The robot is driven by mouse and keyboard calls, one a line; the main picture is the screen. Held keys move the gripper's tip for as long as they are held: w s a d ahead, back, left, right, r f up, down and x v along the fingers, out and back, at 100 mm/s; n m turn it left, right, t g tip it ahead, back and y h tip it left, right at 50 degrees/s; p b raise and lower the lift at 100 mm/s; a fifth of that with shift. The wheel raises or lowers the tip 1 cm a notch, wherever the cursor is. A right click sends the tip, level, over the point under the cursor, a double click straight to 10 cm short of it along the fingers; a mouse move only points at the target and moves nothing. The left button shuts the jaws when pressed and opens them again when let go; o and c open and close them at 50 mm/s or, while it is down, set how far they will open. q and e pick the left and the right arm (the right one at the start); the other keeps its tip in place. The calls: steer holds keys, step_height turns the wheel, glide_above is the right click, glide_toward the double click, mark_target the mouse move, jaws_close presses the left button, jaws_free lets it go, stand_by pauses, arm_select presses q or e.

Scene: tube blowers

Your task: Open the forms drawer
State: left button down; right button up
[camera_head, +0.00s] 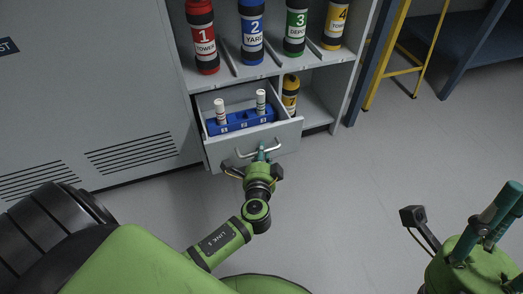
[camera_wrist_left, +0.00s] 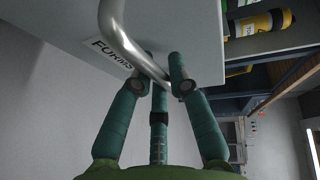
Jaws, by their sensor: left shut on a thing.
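The forms drawer (camera_head: 223,156) is pulled out of the grey cabinet, with its inside showing from above in the head view. In the left wrist view its FORMS label (camera_wrist_left: 112,54) shows beside the bent metal handle (camera_wrist_left: 124,42). The handle (camera_head: 278,145) is on the drawer front. My left gripper (camera_head: 261,153) is at the handle, its teal fingers shut around the bar; the fingers (camera_wrist_left: 160,72) also show in the wrist view. My right gripper (camera_head: 497,214) is at the lower right, away from the drawer, and partly cut off by the picture edge.
Inside the drawer a blue rack (camera_head: 241,121) holds two white-capped tubes. Numbered canisters, such as the red one (camera_head: 203,38), stand on the shelf above. A yellow ladder (camera_head: 389,60) stands at the right. The floor (camera_head: 350,200) right of the drawer is clear.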

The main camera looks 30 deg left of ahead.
arm_select(q)
steer(key=c, duration=1.2)
jaws_free()
steer(key=shift+o, duration=0.2)
steer(key=shift+s, duration=0.1)
steer(key=v, duration=1.1)
steer(key=shift+s, duration=0.4)
steer(key=shift+d, duration=0.2)
